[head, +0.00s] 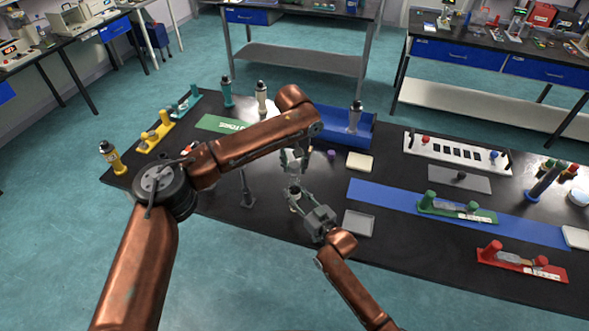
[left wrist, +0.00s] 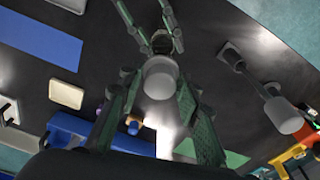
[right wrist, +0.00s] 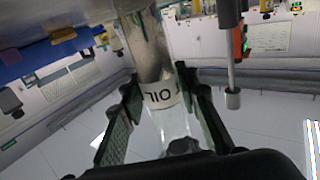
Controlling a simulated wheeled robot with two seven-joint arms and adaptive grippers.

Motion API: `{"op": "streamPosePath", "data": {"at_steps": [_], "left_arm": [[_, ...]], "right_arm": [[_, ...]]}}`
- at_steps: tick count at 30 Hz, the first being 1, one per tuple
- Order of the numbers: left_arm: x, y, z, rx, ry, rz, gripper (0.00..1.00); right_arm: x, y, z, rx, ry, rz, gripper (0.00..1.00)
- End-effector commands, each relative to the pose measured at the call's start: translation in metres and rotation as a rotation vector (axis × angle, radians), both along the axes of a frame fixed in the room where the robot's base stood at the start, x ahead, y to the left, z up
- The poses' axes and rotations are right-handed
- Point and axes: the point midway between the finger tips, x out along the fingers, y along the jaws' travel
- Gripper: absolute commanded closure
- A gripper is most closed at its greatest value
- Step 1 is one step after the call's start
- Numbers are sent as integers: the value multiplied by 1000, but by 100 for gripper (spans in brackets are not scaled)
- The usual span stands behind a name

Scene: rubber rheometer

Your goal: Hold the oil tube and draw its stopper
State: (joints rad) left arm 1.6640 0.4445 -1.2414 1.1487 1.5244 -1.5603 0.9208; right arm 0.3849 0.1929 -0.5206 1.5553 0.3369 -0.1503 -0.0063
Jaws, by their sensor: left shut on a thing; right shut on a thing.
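My left gripper (head: 294,163) is above my right gripper (head: 295,193), over the black table's near middle. In the left wrist view, the left fingers are shut on a pale grey round-ended stopper (left wrist: 160,79). My right gripper's fingers show beyond it. In the right wrist view, the right fingers are shut on the oil tube (right wrist: 165,97), a clear tube with a white band lettered OIL. A grey-brown part shows above the band, towards my left gripper. I cannot tell whether the stopper is still seated in the tube.
A grey stand (head: 247,190) rises left of the grippers. A cream pad (head: 360,162) and a grey tray (head: 358,223) lie to the right, then a blue mat (head: 390,203) with a green fixture (head: 450,209). A blue rack (head: 335,122) stands behind. A red fixture (head: 520,264) is at the front right.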

Motion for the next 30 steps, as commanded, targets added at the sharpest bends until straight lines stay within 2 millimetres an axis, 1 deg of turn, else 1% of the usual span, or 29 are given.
{"op": "streamPosePath", "data": {"at_steps": [1,6,9,12,18,30], "left_arm": [[1,0,10,-1,-3,1,85],[0,-1,45,-1,-2,0,85],[0,-1,62,-1,-2,0,85],[0,0,76,0,-1,0,85],[0,0,95,0,0,1,85],[0,-1,119,-1,-1,-1,85]], "right_arm": [[0,0,-1,-1,2,0,98],[0,0,-1,-1,2,0,98],[0,0,-1,-1,2,0,98],[0,0,-1,-1,2,0,98],[0,0,-1,-1,2,0,98],[0,0,-1,-1,2,0,98]]}}
